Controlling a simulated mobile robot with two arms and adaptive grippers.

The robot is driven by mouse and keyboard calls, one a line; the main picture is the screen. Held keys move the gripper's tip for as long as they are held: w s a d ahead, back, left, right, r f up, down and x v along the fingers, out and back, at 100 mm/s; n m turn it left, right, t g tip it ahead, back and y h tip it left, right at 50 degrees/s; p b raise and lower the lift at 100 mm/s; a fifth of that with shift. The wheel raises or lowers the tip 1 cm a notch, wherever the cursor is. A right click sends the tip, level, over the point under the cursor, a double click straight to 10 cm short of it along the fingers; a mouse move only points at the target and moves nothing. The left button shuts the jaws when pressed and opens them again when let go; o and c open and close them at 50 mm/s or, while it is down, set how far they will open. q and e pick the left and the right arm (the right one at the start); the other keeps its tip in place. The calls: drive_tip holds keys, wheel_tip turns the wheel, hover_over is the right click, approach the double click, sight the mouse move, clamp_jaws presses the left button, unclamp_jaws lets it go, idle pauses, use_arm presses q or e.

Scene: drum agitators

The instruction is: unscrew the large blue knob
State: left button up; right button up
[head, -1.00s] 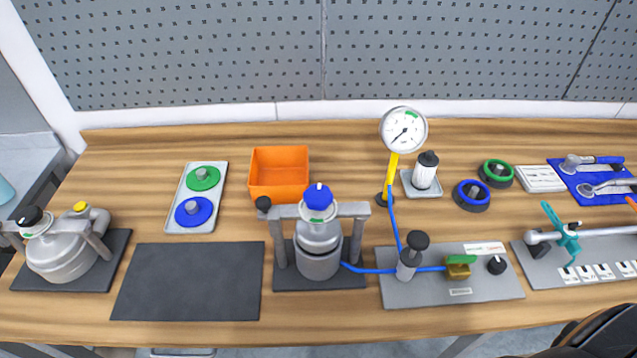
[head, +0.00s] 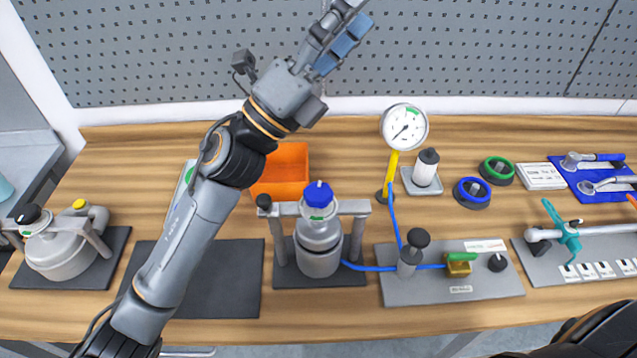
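The large blue knob (head: 318,194) sits on top of a silver vessel (head: 319,250) in the middle of the bench. The vessel stands upright between the posts of a grey clamp frame (head: 353,208) on a dark base plate. My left arm reaches in from the lower left, and my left gripper (head: 342,38) is raised in front of the pegboard, well above the knob and apart from it. Its fingers point up and to the right, seen at an angle, so their opening is unclear. I see nothing held in it. My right gripper is not in view.
A pressure gauge (head: 404,127) on a yellow stem stands right of the vessel. A blue hose (head: 372,268) runs to the valve plate (head: 490,288).

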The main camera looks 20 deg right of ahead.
use_arm(q)
drive_tip(key=s+d+f+m+g+y, duration=0.5)
drive_tip(key=s+d+m+g+y, duration=0.6)
drive_tip(key=m, duration=0.7)
drive_tip(key=m+t+y, duration=0.5)
drive_tip(key=t+y, duration=0.1)
drive_tip(key=y, duration=0.9)
hover_over(319, 191)
wheel_tip(319, 191, down, 7)
wheel_tip(319, 191, down, 14)
drive_tip(key=p, duration=0.4)
drive_tip(key=shift+r, duration=0.1)
drive_tip(key=shift+c, duration=0.2)
